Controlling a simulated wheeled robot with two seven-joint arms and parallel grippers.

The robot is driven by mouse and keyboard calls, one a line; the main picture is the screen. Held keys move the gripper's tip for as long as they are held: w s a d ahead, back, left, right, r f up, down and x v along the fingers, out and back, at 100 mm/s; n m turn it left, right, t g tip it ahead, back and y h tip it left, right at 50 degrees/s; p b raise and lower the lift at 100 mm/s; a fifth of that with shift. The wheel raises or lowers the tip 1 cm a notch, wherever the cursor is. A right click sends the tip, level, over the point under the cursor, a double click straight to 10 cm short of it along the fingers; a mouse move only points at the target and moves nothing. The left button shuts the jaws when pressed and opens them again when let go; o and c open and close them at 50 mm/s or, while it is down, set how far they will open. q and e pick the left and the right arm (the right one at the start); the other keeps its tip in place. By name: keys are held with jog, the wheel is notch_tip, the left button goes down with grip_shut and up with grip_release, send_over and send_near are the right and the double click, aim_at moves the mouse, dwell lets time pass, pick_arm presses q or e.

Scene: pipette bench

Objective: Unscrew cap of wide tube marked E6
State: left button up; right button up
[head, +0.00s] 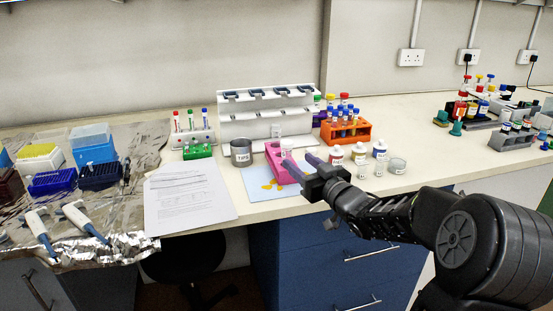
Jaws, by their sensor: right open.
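My right gripper (298,162) reaches in from the right over the front of the bench, fingers apart with nothing seen between them. Its fingertips are near the pink rack (272,157). A tube with a whitish top (287,146) shows at the rack, just beyond the fingers. The fingers hide part of the rack, and I cannot tell if they touch anything. The mark E6 is too small to read on any tube. My left gripper is not in view.
A grey metal cup (241,153) and a green rack (198,151) stand left of the pink rack. An orange tube rack (346,132) and small bottles (336,155) stand to the right. A white pipette stand (268,113) is behind. Papers (188,196) lie front left.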

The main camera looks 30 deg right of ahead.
aim_at(289, 153)
jog(key=shift+w, duration=0.15)
jog(key=shift+s+r, duration=0.15)
jog(key=shift+s, duration=0.1)
jog(key=shift+w+d, duration=0.15)
jog(key=shift+w, duration=1.2)
jog(key=shift+w+d+f+p, duration=0.15)
jog(key=shift+w+p, duration=0.1)
jog(key=shift+w, duration=1.1)
jog(key=shift+w+d+f+p, duration=0.15)
jog(key=shift+w+p, duration=0.1)
jog(key=shift+w, duration=1.05)
jog(key=shift+r, duration=0.1)
grip_shut()
